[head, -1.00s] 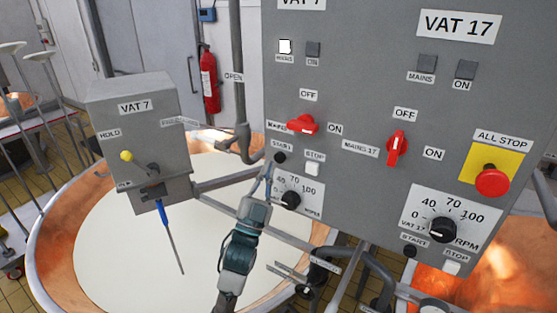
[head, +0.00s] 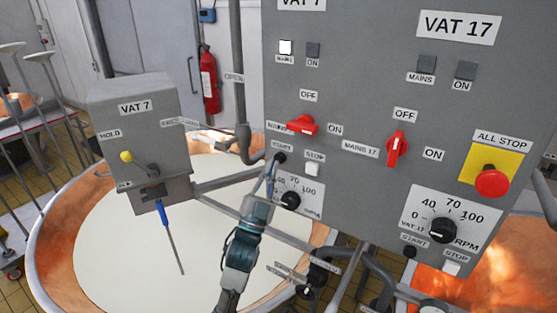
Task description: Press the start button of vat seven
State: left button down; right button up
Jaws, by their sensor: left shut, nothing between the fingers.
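The black start button (head: 280,157) of vat seven sits on the left edge of the grey control panel (head: 360,80), under a START label. My left gripper (head: 272,168) is shut, its thin fingertips just below and left of the button; I cannot tell whether they touch it. The pale stop button (head: 312,169) is to the right. The red vat seven switch (head: 302,124) lies roughly horizontal above. The white mains lamp (head: 285,47) is bright; the ON lamp (head: 312,49) beside it is dark. My right gripper is not in view.
The vat seven speed knob (head: 290,200) is just below the stop button. Vat 17's red switch (head: 397,146), red all-stop button (head: 491,183) and speed knob (head: 442,230) are to the right. A pipe (head: 225,182) crosses above the copper vat (head: 52,228).

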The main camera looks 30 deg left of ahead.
pick_arm(q)
jog(key=shift+w, duration=0.1)
dwell(0.6)
jog(key=shift+w+r, duration=0.1)
jog(key=shift+w, duration=0.2)
jog(key=shift+w+d, duration=0.1)
jog(key=shift+w, duration=0.35)
dwell(0.6)
jog(key=shift+s, duration=0.15)
jog(key=shift+s+p, duration=0.35)
jog(key=shift+s, duration=0.4)
jog(key=shift+s, duration=0.1)
jog(key=s, duration=0.4)
jog(key=shift+s+a+p, duration=0.3)
jog(key=shift+s, duration=0.1)
